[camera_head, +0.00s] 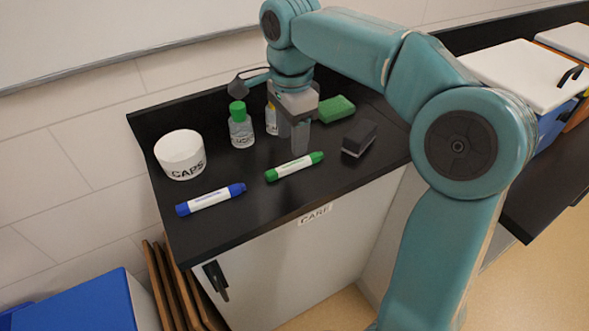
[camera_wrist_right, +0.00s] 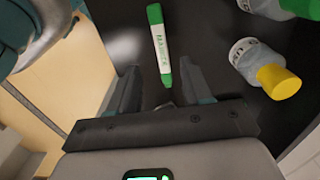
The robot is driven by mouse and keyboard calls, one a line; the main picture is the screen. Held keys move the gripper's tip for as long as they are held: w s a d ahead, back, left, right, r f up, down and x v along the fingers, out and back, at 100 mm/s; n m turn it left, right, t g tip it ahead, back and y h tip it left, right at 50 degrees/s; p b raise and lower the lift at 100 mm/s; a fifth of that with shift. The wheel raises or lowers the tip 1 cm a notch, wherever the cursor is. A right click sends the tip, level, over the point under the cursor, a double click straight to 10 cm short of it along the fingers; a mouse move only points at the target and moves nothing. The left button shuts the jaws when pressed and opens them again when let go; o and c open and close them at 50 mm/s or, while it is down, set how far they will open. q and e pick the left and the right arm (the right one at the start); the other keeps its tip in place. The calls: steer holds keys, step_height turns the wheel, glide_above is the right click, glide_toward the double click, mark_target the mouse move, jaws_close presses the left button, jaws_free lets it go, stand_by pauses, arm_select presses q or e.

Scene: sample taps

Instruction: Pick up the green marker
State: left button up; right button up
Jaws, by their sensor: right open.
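The green marker (camera_head: 294,166), with green ends and a white label, lies flat on the black counter (camera_head: 250,200). My right gripper (camera_head: 294,137) points down just behind it and above the counter, open and empty. In the right wrist view the green marker (camera_wrist_right: 159,45) lies lengthwise ahead of my right gripper (camera_wrist_right: 161,82). Its near tip reaches into the gap between the two fingers, touching neither that I can see. My left gripper is not in view.
A blue marker (camera_head: 210,199) and a white CAPS cup (camera_head: 181,154) are to the left. A green-capped bottle (camera_head: 241,128) and a yellow-capped bottle (camera_head: 271,119) stand close to the gripper. A dark eraser (camera_head: 359,138) and a green sponge (camera_head: 336,108) are to the right.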

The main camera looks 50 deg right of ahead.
mark_target(290, 165)
steer(key=shift+s+f, duration=0.25)
steer(key=shift+f, duration=0.35)
steer(key=f, duration=0.1)
steer(key=f+b, duration=0.1)
steer(key=f, duration=0.3)
steer(key=shift+w+a+f+b, duration=0.1)
steer(key=shift+w+a+b, duration=0.05)
steer(key=shift+w+b, duration=0.15)
steer(key=shift+w+f, duration=0.15)
steer(key=shift+f, duration=0.25)
steer(key=shift+r, duration=0.1)
steer(key=shift+c, duration=0.3)
jaws_close()
